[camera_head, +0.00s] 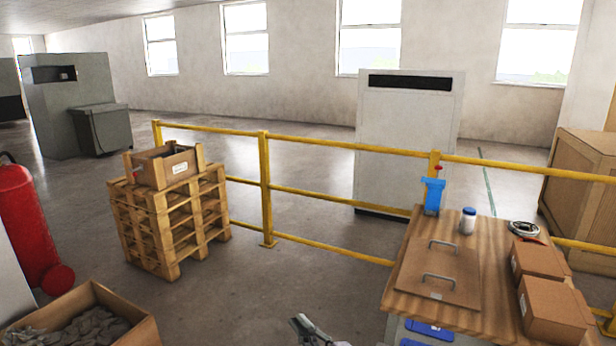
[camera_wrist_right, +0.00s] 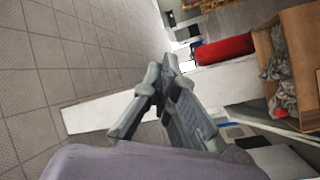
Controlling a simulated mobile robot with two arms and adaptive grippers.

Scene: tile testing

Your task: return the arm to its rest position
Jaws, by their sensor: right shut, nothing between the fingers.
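My right gripper (camera_head: 318,332) shows at the bottom edge of the head view, low in front of the bench and apart from it. Only its tip end shows there; the rest of the arm is below the picture. In the right wrist view its two grey fingers (camera_wrist_right: 166,68) come together at the tips, with nothing between them. My left gripper is not in view.
A wooden bench (camera_head: 393,298) with boxes (camera_head: 553,310) and a handled board (camera_head: 420,263) stands at right. A yellow railing (camera_head: 330,197) crosses behind. Stacked pallets (camera_head: 165,235), an open carton (camera_head: 140,314) and a red extinguisher (camera_head: 22,225) are left. The middle floor is clear.

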